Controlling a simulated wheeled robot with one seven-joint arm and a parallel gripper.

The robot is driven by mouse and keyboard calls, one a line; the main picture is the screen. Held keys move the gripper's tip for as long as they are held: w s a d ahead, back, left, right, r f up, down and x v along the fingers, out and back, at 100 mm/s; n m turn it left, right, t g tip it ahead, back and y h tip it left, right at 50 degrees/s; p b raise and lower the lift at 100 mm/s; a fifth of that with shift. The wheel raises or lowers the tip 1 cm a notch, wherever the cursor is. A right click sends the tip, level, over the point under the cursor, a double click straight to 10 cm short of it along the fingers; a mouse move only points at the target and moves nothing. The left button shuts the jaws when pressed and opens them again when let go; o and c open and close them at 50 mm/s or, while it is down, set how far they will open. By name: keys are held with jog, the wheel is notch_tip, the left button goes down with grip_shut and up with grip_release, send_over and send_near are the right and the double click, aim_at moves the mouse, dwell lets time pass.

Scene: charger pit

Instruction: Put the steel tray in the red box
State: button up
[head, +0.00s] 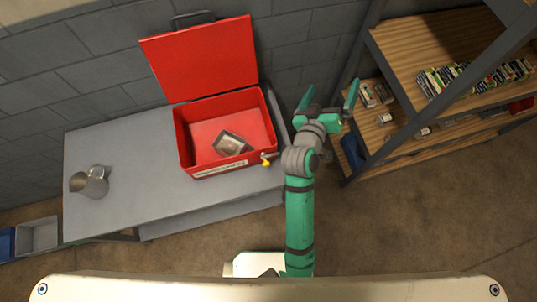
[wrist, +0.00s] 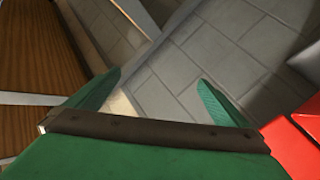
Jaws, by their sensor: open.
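The red box (head: 187,150) stands on the grey table with its lid raised toward the wall. The steel tray (head: 230,144), a small rectangular metal piece, lies inside the red box on its floor, right of the middle. My gripper (head: 328,92) is open and empty. It is in the air to the right of the red box, between the box and the shelf, apart from both. In the wrist view my gripper's two green fingers (wrist: 155,90) are spread with nothing between them, and a red part of the box (wrist: 295,145) shows at the right edge.
The grey table (head: 130,170) carries a metal jug (head: 93,183) at its left. A wooden shelf rack (head: 430,50) with small boxes and cans stands at the right. Grey and blue bins (head: 38,235) are at the lower left. A block wall (head: 90,70) runs behind the table.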

jog(key=s+a+f+n+y, duration=0.1)
jog(key=s+a+f+y, duration=0.3)
jog(key=s, duration=0.6)
jog(key=s+a+f+n+y, duration=0.2)
jog(key=s+a+f, duration=0.35)
jog(key=s, duration=0.45)
jog(key=s+a+r+m, duration=0.1)
jog(key=s+a+m, duration=0.1)
jog(key=s+a, duration=0.2)
jog(key=s+a+r+m+y, duration=0.1)
jog(key=s+a+m, duration=0.2)
jog(key=s, duration=0.7)
jog(key=shift+s+a+r, duration=0.25)
jog(key=shift+a, duration=0.5)
